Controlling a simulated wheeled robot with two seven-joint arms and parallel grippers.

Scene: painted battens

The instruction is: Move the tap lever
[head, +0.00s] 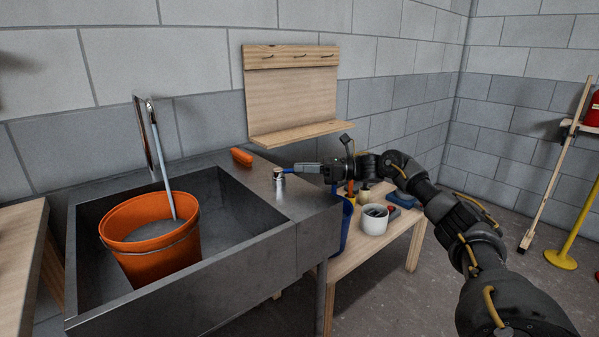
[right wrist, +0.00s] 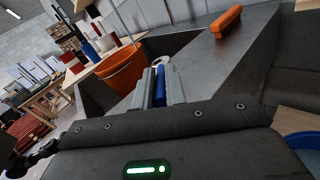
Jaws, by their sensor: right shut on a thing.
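A short chrome tap body (head: 279,176) stands on the right deck of the grey sink. A blue lever (head: 291,170) reaches right from its top. My right gripper (head: 299,168) comes in from the right and is shut on the blue lever. In the right wrist view the blue lever (right wrist: 160,85) lies between the two grey fingers, with the round pale tap top (right wrist: 162,61) just beyond them. The fingers hide part of the lever. My left gripper is not in view.
An orange block-like object (head: 242,157) lies on the back rim. A wooden table (head: 350,257) at right holds a white pot (head: 374,222). A wooden shelf (head: 300,133) hangs behind.

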